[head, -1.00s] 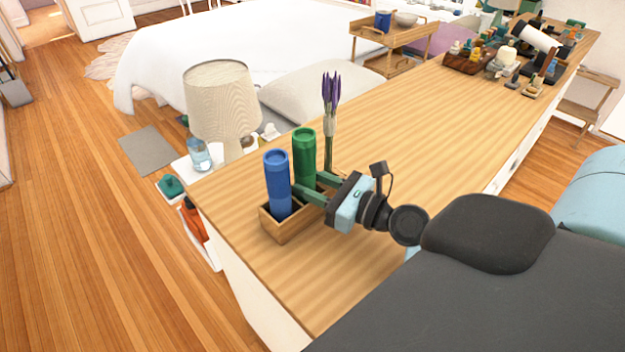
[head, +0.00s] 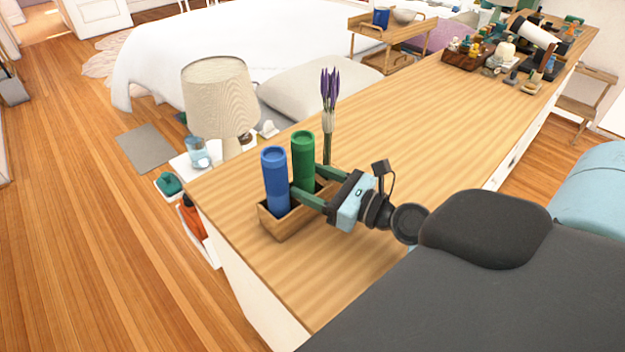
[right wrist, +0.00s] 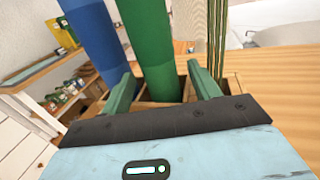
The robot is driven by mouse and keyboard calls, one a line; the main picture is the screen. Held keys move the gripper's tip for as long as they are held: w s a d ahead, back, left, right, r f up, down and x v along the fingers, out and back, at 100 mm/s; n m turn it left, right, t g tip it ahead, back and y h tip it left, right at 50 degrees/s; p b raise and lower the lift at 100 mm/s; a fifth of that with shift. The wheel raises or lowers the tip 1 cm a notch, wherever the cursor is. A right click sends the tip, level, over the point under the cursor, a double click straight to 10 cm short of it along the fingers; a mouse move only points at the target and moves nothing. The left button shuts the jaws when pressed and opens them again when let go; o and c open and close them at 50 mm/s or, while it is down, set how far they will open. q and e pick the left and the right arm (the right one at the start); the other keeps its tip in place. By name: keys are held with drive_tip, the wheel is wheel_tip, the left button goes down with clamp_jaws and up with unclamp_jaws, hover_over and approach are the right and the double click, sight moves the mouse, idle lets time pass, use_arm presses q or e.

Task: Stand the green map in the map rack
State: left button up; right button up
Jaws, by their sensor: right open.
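The green map (head: 303,158), a rolled tube, stands upright in the wooden map rack (head: 285,228) near the counter's left end. It also shows in the right wrist view (right wrist: 152,45), its lower end inside the rack (right wrist: 232,84). A blue tube (head: 275,182) stands beside it in the same rack, to its left. My right gripper (head: 312,186) is open at the rack, with its fingers on either side of the green map. In the right wrist view, gaps show between the map and both fingers (right wrist: 163,84). My left gripper is out of view.
A lamp (head: 219,97) stands beyond the counter's left edge. The wooden counter (head: 400,120) is clear in the middle; several small items crowd its far end.

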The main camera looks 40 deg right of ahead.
drive_tip(key=v, duration=0.7)
drive_tip(key=shift+s+d+b, duration=0.1)
drive_tip(key=shift+s+b, duration=0.05)
drive_tip(key=shift+b, duration=0.15)
idle(0.7)
